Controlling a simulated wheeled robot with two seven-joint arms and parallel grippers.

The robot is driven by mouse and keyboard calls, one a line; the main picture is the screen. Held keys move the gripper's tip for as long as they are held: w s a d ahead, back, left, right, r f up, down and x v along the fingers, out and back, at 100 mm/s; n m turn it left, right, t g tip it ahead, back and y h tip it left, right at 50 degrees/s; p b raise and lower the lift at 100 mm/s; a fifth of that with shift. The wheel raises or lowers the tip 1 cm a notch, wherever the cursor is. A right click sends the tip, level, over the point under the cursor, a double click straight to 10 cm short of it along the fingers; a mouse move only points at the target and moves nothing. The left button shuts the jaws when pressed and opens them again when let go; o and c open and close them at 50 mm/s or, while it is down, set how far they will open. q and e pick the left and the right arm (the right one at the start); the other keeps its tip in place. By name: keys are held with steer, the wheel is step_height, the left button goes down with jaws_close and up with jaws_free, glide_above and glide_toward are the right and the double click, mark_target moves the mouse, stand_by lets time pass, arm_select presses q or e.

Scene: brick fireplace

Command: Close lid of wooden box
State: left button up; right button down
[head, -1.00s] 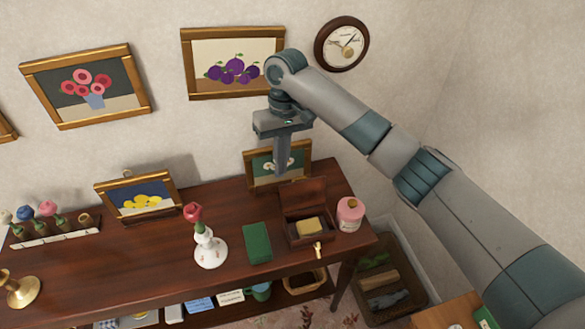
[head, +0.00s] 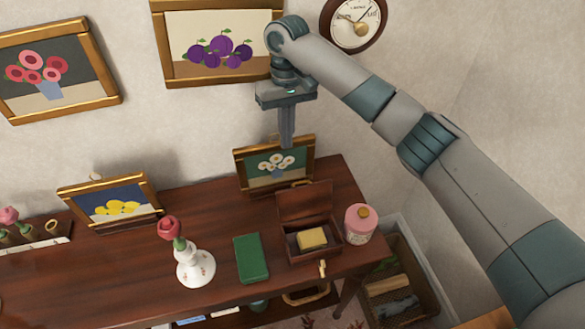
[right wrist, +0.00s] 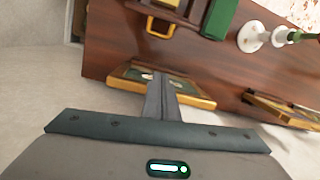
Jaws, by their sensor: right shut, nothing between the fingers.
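The wooden box (head: 318,257) stands on the dark wooden table near its right end. Its lid (head: 304,204) is open and stands up at the back, with a gold handle on its top edge. A yellow block (head: 312,239) lies inside. My right gripper (head: 287,143) is shut and empty, pointing down in front of the daisy picture, above and behind the raised lid, apart from it. In the right wrist view the shut fingers (right wrist: 161,82) overlap the picture frame, and the lid (right wrist: 165,12) with its gold handle shows at the top. My left gripper is out of view.
A pink jar (head: 359,224) stands close to the box's right side. A green book (head: 251,258) lies to its left, then a white vase with a rose (head: 195,264). The daisy picture (head: 275,165) leans behind the box. A basket (head: 400,285) is on the floor at right.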

mark_target(303, 197)
steer(key=shift+s+r, duration=0.1)
stand_by(0.3)
steer(key=s+d+f+p, duration=0.1)
steer(key=s+f+p, duration=0.3)
steer(key=f+p, duration=0.2)
steer(key=shift+s+d+f+p, duration=0.25)
steer(key=shift+d+f+p, duration=0.05)
steer(key=shift+f, duration=0.85)
steer(key=shift+w, duration=0.1)
